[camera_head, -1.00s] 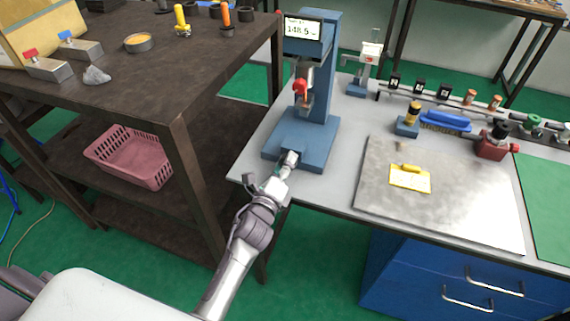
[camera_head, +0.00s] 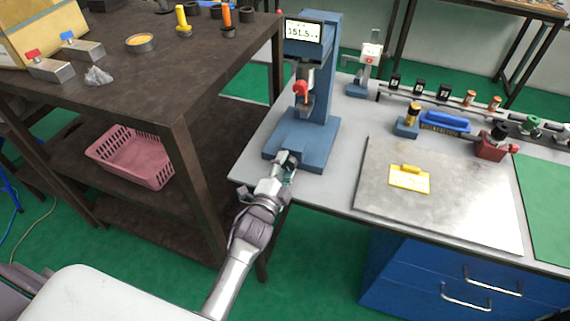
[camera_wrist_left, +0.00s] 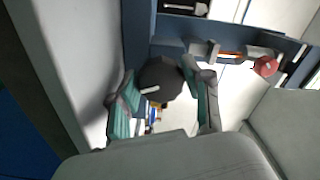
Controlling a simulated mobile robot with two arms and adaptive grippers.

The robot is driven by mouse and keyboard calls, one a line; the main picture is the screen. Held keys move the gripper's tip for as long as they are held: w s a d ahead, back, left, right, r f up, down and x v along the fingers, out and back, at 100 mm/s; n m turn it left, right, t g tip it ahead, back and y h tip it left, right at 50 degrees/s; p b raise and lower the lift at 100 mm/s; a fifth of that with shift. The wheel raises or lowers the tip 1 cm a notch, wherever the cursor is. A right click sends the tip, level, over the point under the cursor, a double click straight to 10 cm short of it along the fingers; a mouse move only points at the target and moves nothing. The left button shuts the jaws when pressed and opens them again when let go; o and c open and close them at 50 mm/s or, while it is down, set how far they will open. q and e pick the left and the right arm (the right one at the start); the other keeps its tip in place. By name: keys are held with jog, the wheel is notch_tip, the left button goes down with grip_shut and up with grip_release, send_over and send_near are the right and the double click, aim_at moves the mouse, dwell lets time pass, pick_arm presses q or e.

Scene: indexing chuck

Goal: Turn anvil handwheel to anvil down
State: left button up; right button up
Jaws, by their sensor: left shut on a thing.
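The blue bench tester (camera_head: 318,125) stands at the left end of the grey table, with a lit display (camera_head: 303,32) at its top reading about 151.5. A red ball (camera_head: 301,88) and a small metal spindle show under its head. The dark round handwheel (camera_wrist_left: 160,78) is at the front of the tester's base; in the head view it is mostly hidden by the gripper. My left gripper (camera_head: 285,168) is shut on the handwheel. In the left wrist view its teal-lined fingers (camera_wrist_left: 163,104) stand on either side of the wheel. My right gripper is out of view.
A dark shelf unit (camera_head: 190,120) stands close on the left of my arm, with a pink basket (camera_head: 132,155) below. On the grey table, a metal plate (camera_head: 440,205) carries a yellow tag (camera_head: 409,178). A blue brush (camera_head: 445,122) and several small tools lie behind it.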

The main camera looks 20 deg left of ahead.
pick_arm(q)
jog(key=n, duration=0.3)
jog(key=shift+n+p, duration=0.35)
jog(key=shift+n, duration=0.05)
jog(key=n+p, duration=0.1)
jog(key=n, duration=0.3)
jog(key=shift+d+f+n, duration=0.1)
jog(key=shift+n, duration=0.2)
jog(key=n+p, duration=0.1)
jog(key=n, duration=0.3)
jog(key=shift+d, duration=0.1)
jog(key=n, duration=0.4)
jog(key=shift+d+f, duration=0.1)
jog(key=n, duration=0.3)
jog(key=shift+n, duration=0.4)
jog(key=n, duration=0.3)
jog(key=shift+d+n, duration=0.1)
jog(key=shift+n, duration=0.2)
jog(key=n, duration=0.3)
jog(key=shift+n, duration=0.3)
jog(key=shift+r+n+b, duration=0.2)
jog(key=shift+n+b, duration=0.25)
jog(key=shift+n, duration=1.65)
jog(key=shift+d, duration=0.1)
